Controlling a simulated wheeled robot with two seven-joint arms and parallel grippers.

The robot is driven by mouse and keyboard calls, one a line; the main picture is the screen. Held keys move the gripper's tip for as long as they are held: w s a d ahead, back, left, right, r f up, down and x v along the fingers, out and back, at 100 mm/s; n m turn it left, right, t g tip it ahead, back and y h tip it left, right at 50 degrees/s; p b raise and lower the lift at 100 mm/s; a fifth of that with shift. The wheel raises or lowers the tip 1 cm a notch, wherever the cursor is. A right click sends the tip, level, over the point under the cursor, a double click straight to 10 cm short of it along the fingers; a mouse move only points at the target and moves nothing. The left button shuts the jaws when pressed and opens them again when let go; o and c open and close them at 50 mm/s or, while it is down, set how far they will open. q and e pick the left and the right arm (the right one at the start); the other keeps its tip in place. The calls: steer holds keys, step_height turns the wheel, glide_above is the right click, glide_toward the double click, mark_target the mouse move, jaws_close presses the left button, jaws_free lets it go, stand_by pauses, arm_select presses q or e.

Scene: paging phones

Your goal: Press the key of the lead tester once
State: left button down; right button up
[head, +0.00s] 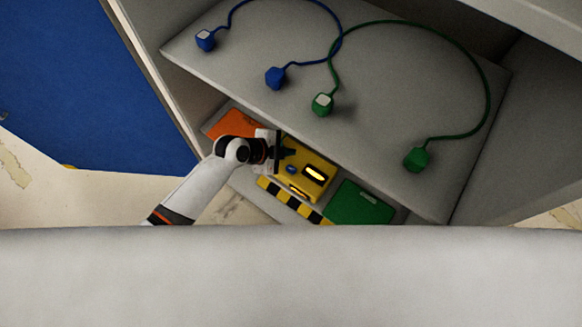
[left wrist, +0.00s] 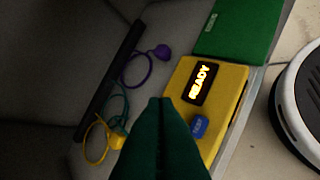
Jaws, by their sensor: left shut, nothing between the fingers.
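The lead tester (head: 318,193) is a yellow box on the lower shelf of the cabinet. The key (head: 291,169) shows in the head view too. My left gripper (head: 291,153) is shut and empty, just beside the key end of the tester. In the left wrist view its dark green fingertips (left wrist: 161,101) are together, left of the key and apart from it in the picture. My right gripper is not in view.
A green box (head: 360,202) and an orange box (head: 237,123) flank the tester. Above is a grey shelf (head: 400,85) with blue and green leads. A black-and-yellow strip (head: 290,201) runs in front.

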mark_target(291, 170)
arm_select(q)
step_height(291, 170, down, 8)
steer(key=b, duration=0.6)
steer(key=shift+f+b, duration=0.1)
steer(key=shift+b, duration=0.2)
steer(key=shift+f+b, duration=0.3)
stand_by(1.3)
steer(key=shift+f+b, duration=0.4)
steer(key=shift+b, duration=0.1)
steer(key=shift+f, duration=0.2)
